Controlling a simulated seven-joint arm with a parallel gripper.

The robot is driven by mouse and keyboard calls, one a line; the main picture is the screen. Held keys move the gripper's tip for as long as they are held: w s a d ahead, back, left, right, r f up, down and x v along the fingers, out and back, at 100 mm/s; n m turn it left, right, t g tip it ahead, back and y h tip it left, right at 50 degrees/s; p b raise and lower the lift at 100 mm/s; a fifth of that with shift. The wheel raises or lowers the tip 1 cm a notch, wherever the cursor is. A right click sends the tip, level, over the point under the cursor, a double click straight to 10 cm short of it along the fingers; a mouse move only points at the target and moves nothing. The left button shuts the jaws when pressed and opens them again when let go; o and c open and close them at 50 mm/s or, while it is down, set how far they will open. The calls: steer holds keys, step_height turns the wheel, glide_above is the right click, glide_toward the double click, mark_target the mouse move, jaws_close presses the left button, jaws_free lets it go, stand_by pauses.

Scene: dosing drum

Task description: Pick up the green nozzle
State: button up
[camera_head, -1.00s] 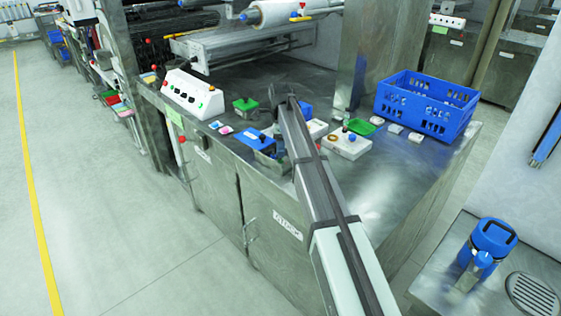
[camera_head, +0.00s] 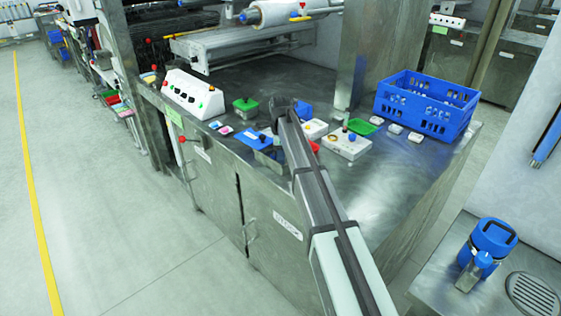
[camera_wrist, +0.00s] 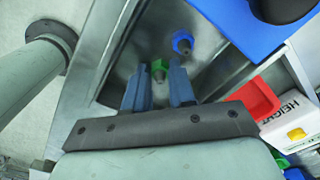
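The green nozzle (camera_wrist: 159,68) shows in the wrist view, a small green piece with a grey tip, inside a metal bin. My gripper (camera_wrist: 159,83) is over the bin with its two grey-blue fingers apart. The green nozzle shows between the fingertips. I cannot tell whether either finger touches it. A blue nozzle (camera_wrist: 182,42) is in the same bin, just beyond the right finger. In the head view my arm hides the fingertips and both nozzles.
A blue piece (camera_wrist: 242,22) lies beside the bin, and a red tray (camera_wrist: 256,99) and a white box labelled HEIGHT (camera_wrist: 288,118) are to the right. In the head view, a blue crate (camera_head: 428,104) stands at the table's right, and a white button box (camera_head: 192,94) at the left.

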jaws_close()
steer(key=shift+r, duration=0.15)
step_height(320, 180, up, 8)
steer(key=shift+r, duration=0.2)
steer(key=w+d, duration=0.6)
steer(key=d, duration=0.4)
steer(key=w+d+r+h, duration=0.1)
steer(key=w+d, duration=0.6)
steer(key=d, duration=0.3)
steer(key=shift+w+d, duration=0.15)
steer(key=shift+d, duration=0.2)
